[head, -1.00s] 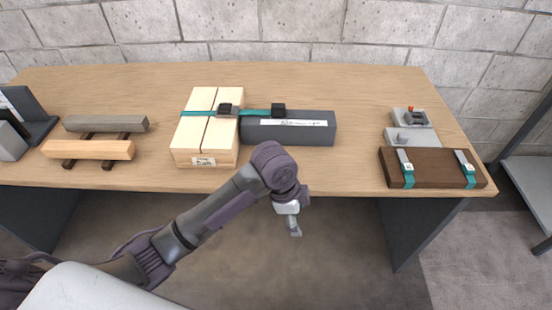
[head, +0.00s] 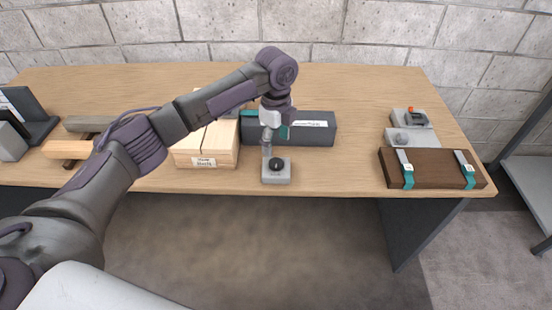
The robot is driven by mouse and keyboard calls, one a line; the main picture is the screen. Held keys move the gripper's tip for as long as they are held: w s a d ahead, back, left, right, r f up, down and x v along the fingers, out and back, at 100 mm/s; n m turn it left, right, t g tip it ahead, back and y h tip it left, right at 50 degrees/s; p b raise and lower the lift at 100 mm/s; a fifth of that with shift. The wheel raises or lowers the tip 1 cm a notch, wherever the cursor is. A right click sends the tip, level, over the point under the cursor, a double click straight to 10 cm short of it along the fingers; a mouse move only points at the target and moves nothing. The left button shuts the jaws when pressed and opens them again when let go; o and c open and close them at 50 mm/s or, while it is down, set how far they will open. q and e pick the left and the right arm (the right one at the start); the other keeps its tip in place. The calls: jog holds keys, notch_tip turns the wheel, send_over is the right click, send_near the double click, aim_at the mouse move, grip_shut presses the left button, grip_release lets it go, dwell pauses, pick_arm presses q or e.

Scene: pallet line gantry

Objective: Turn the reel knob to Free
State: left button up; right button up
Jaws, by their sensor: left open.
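A small grey box (head: 276,178) with a round black knob (head: 276,164) on top stands near the table's front edge, just right of the pale wooden stack. I take this to be the reel knob; its marks are too small to read. My left gripper (head: 267,150) points down just above and behind the box, at its left side. It is open and holds nothing that I can see. I cannot tell whether a finger touches the knob. My right gripper is not in view.
A dark grey block (head: 315,133) lies behind the gripper, with the pale wooden stack (head: 205,150) to the left. Grey fixtures (head: 411,118) and a brown strapped board (head: 435,165) are at the right. The table (head: 355,165) between is bare.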

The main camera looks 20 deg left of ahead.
aim_at(276, 163)
pick_arm(q)
notch_tip(276, 163, down, 8)
jog(key=shift+r, duration=0.2)
jog(key=c, duration=1.1)
